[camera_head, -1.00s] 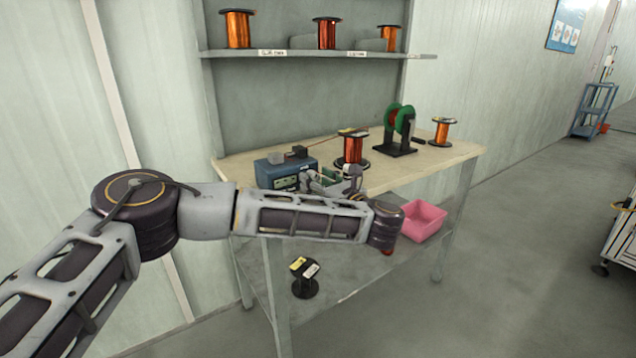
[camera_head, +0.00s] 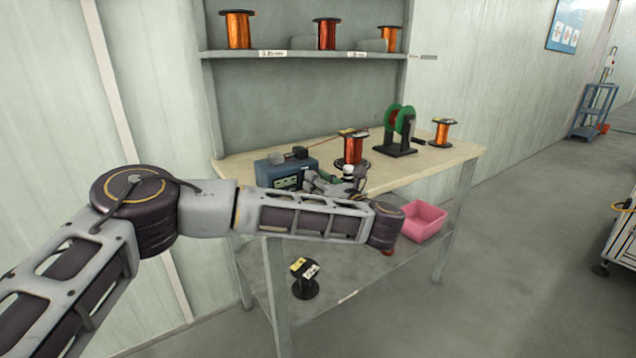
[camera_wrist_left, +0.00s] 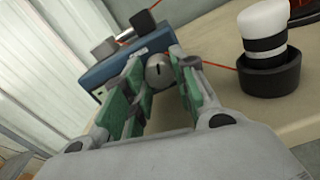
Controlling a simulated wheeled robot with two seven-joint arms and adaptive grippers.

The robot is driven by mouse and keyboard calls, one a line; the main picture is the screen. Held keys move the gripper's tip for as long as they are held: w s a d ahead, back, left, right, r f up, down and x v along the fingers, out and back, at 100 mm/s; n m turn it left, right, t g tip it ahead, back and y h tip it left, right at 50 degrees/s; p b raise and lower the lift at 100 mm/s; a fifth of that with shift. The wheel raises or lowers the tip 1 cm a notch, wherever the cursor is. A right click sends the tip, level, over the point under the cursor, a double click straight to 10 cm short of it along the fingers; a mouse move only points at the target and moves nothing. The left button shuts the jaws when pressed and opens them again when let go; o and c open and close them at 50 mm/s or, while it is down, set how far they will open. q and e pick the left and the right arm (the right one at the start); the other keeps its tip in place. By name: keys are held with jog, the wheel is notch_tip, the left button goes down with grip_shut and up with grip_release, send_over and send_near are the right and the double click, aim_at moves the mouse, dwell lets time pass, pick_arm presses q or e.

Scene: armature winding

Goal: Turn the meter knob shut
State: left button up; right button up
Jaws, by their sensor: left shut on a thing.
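The meter is a blue box (camera_head: 292,166) at the left of the workbench, and it also shows in the left wrist view (camera_wrist_left: 128,64). Its knob (camera_wrist_left: 159,72) is round and grey with a dark slot mark, on the meter's near face. My left gripper (camera_wrist_left: 161,84) has its green-padded fingers on either side of the knob and is shut on it. In the head view my left gripper (camera_head: 318,181) is at the meter's front, partly hidden by my own forearm. The knob cannot be made out there. My right gripper is out of view.
A white-and-black cylinder in a dark cup (camera_wrist_left: 268,62) stands right of the gripper. A copper spool (camera_head: 353,149), a green winder (camera_head: 398,130) and another spool (camera_head: 441,132) stand on the bench (camera_head: 448,157). A pink bin (camera_head: 424,222) sits below.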

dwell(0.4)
pick_arm(q)
jog(key=o, duration=1)
jog(key=shift+o, duration=0.2)
jog(key=shift+s, duration=0.1)
jog(key=shift+s+d+m, duration=0.3)
jog(key=shift+s+d, duration=0.8)
jog(key=shift+s, duration=0.2)
jog(key=v, duration=0.8)
jog(key=shift+s, duration=0.25)
jog(key=shift+d, duration=0.1)
